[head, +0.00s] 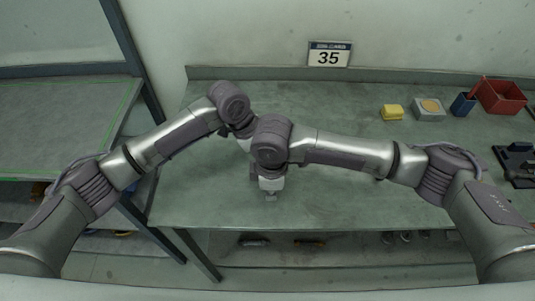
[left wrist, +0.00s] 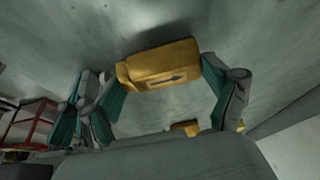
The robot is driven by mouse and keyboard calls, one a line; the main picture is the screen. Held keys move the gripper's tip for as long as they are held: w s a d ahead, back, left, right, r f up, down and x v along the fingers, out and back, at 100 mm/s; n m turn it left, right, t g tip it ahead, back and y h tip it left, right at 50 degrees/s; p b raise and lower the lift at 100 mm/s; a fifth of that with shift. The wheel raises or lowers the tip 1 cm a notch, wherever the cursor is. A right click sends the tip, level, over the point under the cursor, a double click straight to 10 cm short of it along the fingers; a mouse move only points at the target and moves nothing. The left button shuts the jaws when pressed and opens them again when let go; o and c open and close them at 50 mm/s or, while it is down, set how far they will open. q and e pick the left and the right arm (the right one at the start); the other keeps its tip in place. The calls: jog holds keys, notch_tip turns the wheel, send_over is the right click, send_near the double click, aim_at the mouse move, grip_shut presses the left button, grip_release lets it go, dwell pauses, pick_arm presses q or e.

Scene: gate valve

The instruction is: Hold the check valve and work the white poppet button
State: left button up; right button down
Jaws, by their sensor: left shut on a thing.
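The check valve (left wrist: 162,66) is a brass-yellow body with a dark arrow mark, seen in the left wrist view. My left gripper (left wrist: 165,75) has its fingers at the two ends of the valve and is shut on it. In the head view the left gripper and the valve are hidden behind my right wrist. My right gripper (head: 270,193) points down over the bench, near the middle of the head view. It is too small there to tell whether its fingers are open. I cannot make out the white poppet button in either view.
The green-grey bench (head: 330,205) is mostly clear in front. At its back right stand a yellow block (head: 392,112), a grey box with a tan top (head: 429,109), a blue cup (head: 463,104) and a red bin (head: 502,97). A black fixture (head: 517,163) sits at the right edge.

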jog(key=shift+w, duration=1.05)
dwell(0.4)
jog(key=shift+s, duration=1.6)
jog(key=shift+r, duration=0.1)
jog(key=shift+r, duration=3.45)
jog(key=shift+d, duration=0.1)
